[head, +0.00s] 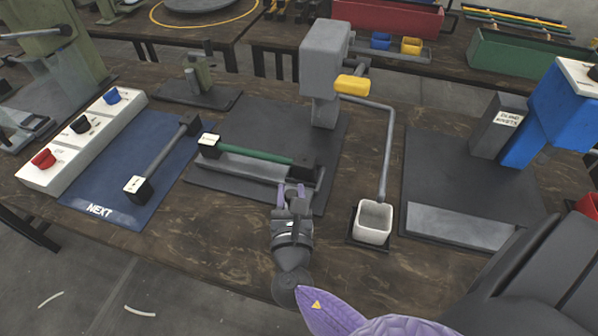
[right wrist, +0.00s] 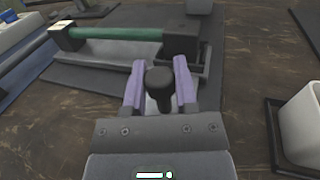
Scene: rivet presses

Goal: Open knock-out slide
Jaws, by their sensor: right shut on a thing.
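My right gripper (head: 291,190) is at the front right end of the grey press's base plate (head: 220,182). In the right wrist view, its purple fingers (right wrist: 160,78) stand on both sides of a black knob (right wrist: 160,92) and are shut on it. The knob sits at the near side of a small dark slide tray (right wrist: 197,65), beside a grey channel (head: 240,168). A green rod with black end blocks (head: 255,153) lies along the channel. How far the slide is out is hard to tell. My left gripper is not in view.
A white cup (head: 374,222) stands below the bent grey chute (head: 389,150), right of the gripper. A blue NEXT mat (head: 100,195) with another rod (head: 165,155) and a white button box (head: 75,150) lie left. A blue press (head: 555,100) stands right. Bare wood lies in front.

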